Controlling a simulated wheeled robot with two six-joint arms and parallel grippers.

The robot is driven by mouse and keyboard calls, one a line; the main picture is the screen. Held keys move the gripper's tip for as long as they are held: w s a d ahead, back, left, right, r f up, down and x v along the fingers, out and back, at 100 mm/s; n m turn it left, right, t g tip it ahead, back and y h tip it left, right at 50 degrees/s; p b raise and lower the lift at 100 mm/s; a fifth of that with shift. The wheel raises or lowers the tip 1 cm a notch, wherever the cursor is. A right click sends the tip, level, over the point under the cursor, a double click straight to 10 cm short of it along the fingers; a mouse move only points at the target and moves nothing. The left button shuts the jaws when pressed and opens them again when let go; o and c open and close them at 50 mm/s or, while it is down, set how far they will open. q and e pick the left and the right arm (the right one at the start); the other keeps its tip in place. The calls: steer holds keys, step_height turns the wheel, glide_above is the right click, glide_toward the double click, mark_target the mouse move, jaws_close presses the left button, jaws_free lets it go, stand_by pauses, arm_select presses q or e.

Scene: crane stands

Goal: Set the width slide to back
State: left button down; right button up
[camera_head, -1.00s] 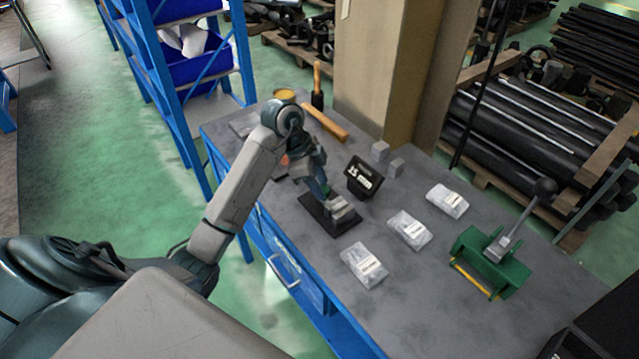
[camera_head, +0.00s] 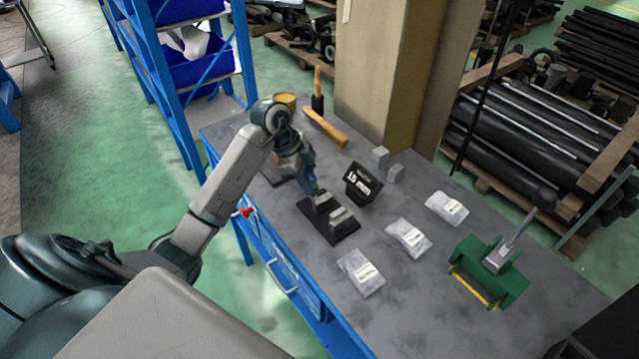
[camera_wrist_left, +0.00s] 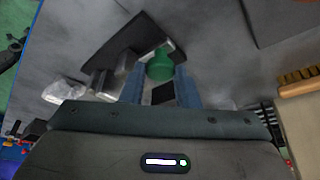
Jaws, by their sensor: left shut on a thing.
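The width slide is a black base plate (camera_head: 345,236) with grey metal blocks (camera_head: 341,216) on it, on the bench. In the left wrist view the black plate (camera_wrist_left: 118,48) lies ahead of the fingers, with a green knob (camera_wrist_left: 160,66) on its slide. My left gripper (camera_head: 314,193) reaches down over the plate's far left part. In the wrist view its blue fingers (camera_wrist_left: 160,85) are shut on the green knob. In the head view the knob is mostly hidden by the gripper. A black display (camera_head: 362,181) beside the plate appears to read 15 mm. My right gripper is not in view.
Several clear bags (camera_head: 361,273) lie to the right of the plate. A green lever press (camera_head: 489,270) stands farther right. A tan column (camera_head: 385,70) stands at the back edge.

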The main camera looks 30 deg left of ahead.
arm_select(q)
steer(key=shift+w+a, duration=0.15)
steer(key=shift+a, duration=0.25)
steer(key=shift+r, duration=0.1)
steer(key=shift+d, duration=0.1)
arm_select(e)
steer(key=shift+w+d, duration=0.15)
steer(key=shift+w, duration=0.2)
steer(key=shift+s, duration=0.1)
arm_select(q)
steer(key=c, duration=1.5)
jaws_free()
steer(key=shift+o, duration=0.6)
steer(key=shift+a, duration=0.25)
